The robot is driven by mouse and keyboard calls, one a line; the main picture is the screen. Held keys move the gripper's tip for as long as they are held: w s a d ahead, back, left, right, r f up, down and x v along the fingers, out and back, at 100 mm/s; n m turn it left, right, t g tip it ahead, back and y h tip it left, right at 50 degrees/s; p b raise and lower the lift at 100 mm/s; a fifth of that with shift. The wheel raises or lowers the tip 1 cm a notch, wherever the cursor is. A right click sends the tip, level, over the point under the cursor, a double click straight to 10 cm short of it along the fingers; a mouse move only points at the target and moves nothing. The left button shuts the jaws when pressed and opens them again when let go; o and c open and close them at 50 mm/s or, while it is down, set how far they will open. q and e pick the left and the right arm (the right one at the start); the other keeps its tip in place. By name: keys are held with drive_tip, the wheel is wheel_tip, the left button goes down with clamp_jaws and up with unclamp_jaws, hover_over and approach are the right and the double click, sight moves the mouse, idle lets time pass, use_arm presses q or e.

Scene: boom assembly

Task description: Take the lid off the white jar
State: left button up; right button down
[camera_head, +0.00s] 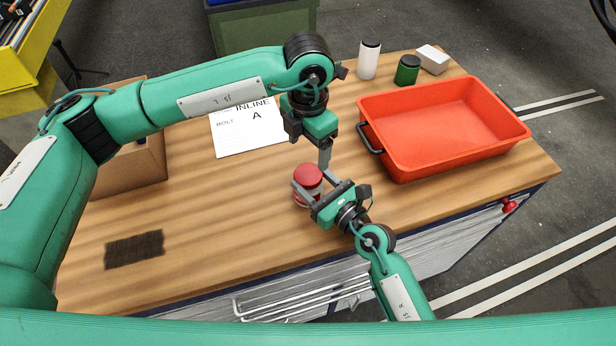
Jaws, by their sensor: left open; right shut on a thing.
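A jar with a red lid (308,175) stands upright near the middle of the table. Its body is mostly hidden, so I cannot tell its colour well. My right gripper (316,190) is shut around the jar from the lower right. My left gripper (324,158) is open, pointing down just above and to the right of the red lid. I cannot tell whether it touches the lid. A tall white jar (368,62) with a black lid (371,44) stands at the back edge, away from both grippers.
A green jar (407,71) and a small white box (432,59) stand beside the white jar. An orange tray (400,165) fills the right side. A paper sheet (235,142), a cardboard box (125,185) and a dark mat (134,250) lie left.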

sight(308, 174)
use_arm(q)
drive_tip(key=m, duration=0.4)
drive_tip(key=shift+m, duration=0.4)
drive_tip(key=m, duration=0.6)
drive_tip(key=shift+d, duration=0.1)
drive_tip(key=m, duration=2)
drive_tip(key=shift+f+m, duration=0.3)
drive_tip(key=shift+f, duration=0.05)
use_arm(e)
drive_tip(key=shift+f, duration=0.1)
use_arm(q)
wheel_tip(308, 174, down, 7)
drive_tip(key=shift+f, duration=0.15)
